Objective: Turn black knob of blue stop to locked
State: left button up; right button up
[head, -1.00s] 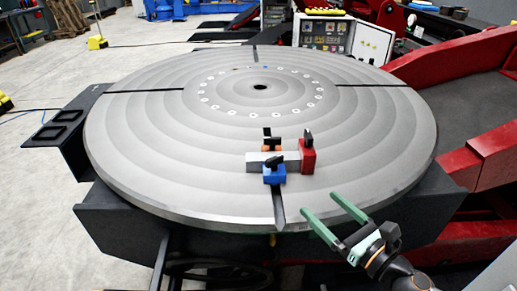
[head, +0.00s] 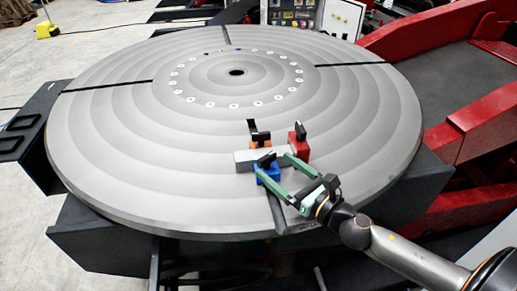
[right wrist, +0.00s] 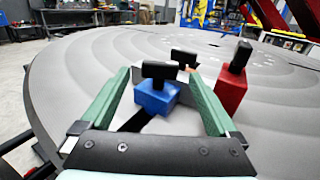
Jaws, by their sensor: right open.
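The blue stop (head: 267,172) stands on the round grey table near its front edge, over a dark radial slot. Its black knob (head: 265,160) sits on top; in the right wrist view the knob (right wrist: 159,70) appears as a T-shape with its bar crosswise. My right gripper (head: 273,165) is open, with green fingers. In the right wrist view its fingers lie to the left and right of the blue stop (right wrist: 156,98), with visible gaps. The knob is between the fingers, not gripped. My left gripper is not in view.
A grey block (head: 246,162) lies against the blue stop. An orange stop (head: 260,142) with a black knob is behind it, and a red stop (head: 299,149) with a black knob is at its right end. The rest of the round table (head: 130,140) is clear.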

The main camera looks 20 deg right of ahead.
aim_at(265, 157)
jog(key=shift+p+x, duration=0.7)
jog(key=shift+x, duration=3.15)
jog(key=c, duration=1.4)
